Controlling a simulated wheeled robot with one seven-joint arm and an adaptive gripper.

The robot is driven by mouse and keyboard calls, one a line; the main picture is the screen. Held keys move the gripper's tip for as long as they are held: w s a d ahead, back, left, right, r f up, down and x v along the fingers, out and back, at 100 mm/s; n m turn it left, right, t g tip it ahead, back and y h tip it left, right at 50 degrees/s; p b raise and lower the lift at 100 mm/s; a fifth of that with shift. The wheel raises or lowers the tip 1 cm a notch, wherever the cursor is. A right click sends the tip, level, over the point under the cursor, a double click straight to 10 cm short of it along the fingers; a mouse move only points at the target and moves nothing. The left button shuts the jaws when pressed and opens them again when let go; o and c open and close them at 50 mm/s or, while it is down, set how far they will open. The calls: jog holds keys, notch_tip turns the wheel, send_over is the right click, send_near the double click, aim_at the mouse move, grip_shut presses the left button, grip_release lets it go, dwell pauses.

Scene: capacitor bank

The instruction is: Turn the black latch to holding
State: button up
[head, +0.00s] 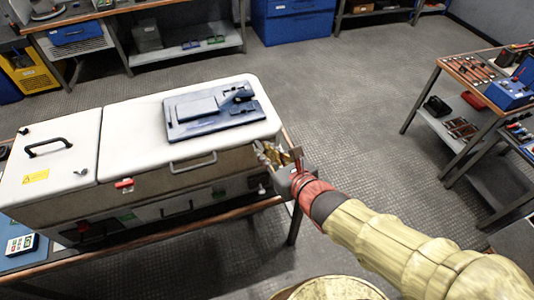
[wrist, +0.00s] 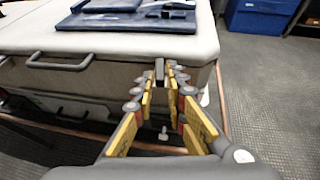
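A long equipment case (head: 180,160) with white lids lies on a bench, and its right end also shows in the wrist view (wrist: 110,40). My gripper (head: 268,156) is at the case's front right corner. In the wrist view my gripper (wrist: 161,82) has its yellow-padded fingers apart, with a gap between them. A small dark grey upright piece (wrist: 159,68) shows between the fingertips, against the case's front. It may be the black latch, but I cannot tell for sure, nor whether the fingers touch it. My gripper hides that corner in the head view.
A blue flat device (head: 215,108) lies on the right lid. A grey handle (head: 193,163) and a red latch (head: 124,184) are on the case's front. A tool bench (head: 470,85) stands at the right. The floor (head: 350,110) between is clear.

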dwell(0.3)
jog(key=shift+v, duration=6)
jog(key=shift+a, duration=0.1)
jog(key=shift+o, duration=0.4)
